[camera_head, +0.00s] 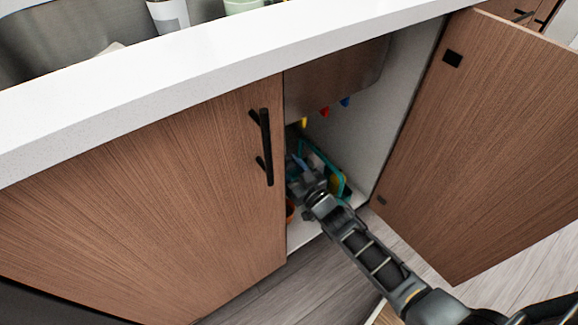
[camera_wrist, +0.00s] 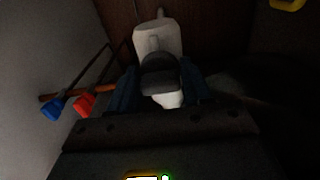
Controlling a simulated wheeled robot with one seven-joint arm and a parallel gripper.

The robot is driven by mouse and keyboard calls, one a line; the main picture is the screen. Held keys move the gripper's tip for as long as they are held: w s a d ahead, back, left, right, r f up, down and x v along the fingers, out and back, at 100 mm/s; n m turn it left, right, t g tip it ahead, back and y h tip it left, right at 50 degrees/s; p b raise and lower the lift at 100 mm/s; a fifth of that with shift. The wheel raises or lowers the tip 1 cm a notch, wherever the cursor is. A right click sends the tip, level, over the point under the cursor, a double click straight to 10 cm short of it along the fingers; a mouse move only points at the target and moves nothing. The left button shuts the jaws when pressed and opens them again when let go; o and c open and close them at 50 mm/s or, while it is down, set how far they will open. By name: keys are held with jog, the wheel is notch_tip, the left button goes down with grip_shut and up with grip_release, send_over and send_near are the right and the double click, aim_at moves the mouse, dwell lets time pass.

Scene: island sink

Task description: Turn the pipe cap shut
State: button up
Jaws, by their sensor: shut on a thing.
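In the wrist view, a white pipe (camera_wrist: 158,36) stands against a brown panel. A dark grey rounded piece (camera_wrist: 160,72), which looks like the pipe cap, sits in front of it, with a bit of white showing below. My gripper (camera_wrist: 160,90) has its two dark fingers on either side of this piece and is shut on it. How far the cap is turned cannot be told in the dim light. In the head view, my gripper (camera_head: 303,176) reaches into the open cabinet under the sink; the pipe and cap are hidden there.
A blue handle (camera_wrist: 52,109) and a red handle (camera_wrist: 84,103) on thin rods are close left of my gripper. The open door (camera_head: 490,130) stands to the right of my arm, the closed door (camera_head: 150,210) to the left. A teal-edged container (camera_head: 335,174) sits in the cabinet.

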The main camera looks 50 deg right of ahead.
dwell(0.3)
jog(key=o, duration=0.9)
jog(key=shift+o, duration=0.2)
jog(key=shift+s, duration=0.1)
jog(key=s+a+p, duration=0.1)
jog(key=s, duration=0.6)
jog(key=shift+s+a, duration=0.25)
